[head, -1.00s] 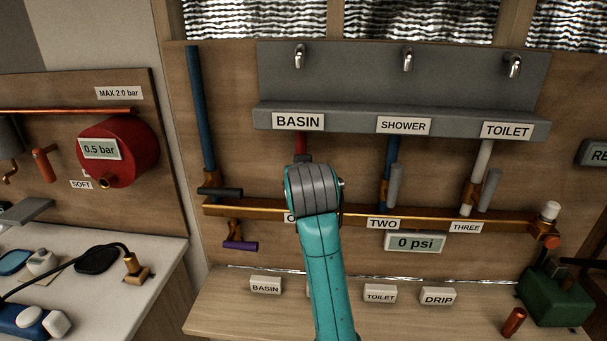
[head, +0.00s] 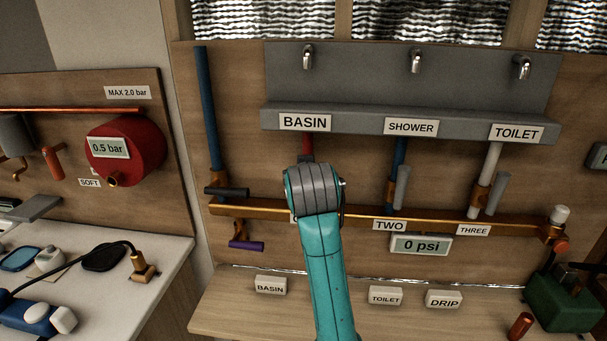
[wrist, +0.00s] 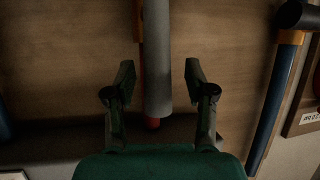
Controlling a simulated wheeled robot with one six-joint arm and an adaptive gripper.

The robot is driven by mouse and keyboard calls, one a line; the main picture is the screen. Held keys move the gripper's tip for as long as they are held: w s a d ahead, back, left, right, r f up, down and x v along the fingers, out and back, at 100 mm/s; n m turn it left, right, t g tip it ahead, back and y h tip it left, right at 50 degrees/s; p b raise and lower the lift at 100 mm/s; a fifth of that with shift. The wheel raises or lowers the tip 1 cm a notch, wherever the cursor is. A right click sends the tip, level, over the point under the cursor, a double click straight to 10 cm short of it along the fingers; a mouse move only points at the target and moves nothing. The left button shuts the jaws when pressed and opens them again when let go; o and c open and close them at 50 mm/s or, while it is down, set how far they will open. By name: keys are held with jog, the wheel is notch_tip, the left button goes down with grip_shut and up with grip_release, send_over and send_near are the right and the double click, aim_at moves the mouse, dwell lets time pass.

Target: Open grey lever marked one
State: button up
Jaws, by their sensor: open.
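The grey lever marked one (wrist: 158,55) shows in the wrist view as a long rounded handle running down from the top edge. It lies between the two fingers of my gripper (wrist: 156,85), which is open, with a gap on each side. A red-orange pipe (wrist: 152,123) shows behind the lever's end. In the head view my arm covers this lever, its label and the gripper; only the red pipe (head: 308,146) under the BASIN sign (head: 305,122) shows above the arm.
To the right, grey levers stand at two (head: 402,188) and three (head: 497,193) on the brass manifold (head: 360,219). A black-handled lever (head: 227,192) and a purple lever (head: 246,245) are on the left. A gauge (head: 421,245) reads 0 psi.

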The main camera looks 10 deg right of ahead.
jog(key=v, duration=1.2)
jog(key=s+d+f+n, duration=0.15)
jog(key=s+f, duration=0.25)
jog(key=f, duration=0.8)
jog(key=s+d+f+n, duration=0.1)
jog(key=s+d+f, duration=0.15)
jog(key=f, duration=0.95)
jog(key=s+f+y, duration=0.1)
jog(key=s+f, duration=0.7)
jog(key=s, duration=0.1)
jog(key=s+d+f+t+y, duration=0.1)
jog(key=s+f, duration=0.2)
jog(key=s, duration=0.5)
jog(key=s+d+f, duration=0.1)
jog(key=s+f, duration=0.2)
jog(key=s, duration=0.6)
jog(key=s+r, duration=0.2)
jog(key=s, duration=0.6)
jog(key=s+d+r+m, duration=0.1)
jog(key=s+r, duration=0.1)
jog(key=s, duration=0.6)
jog(key=shift+s+d, duration=0.25)
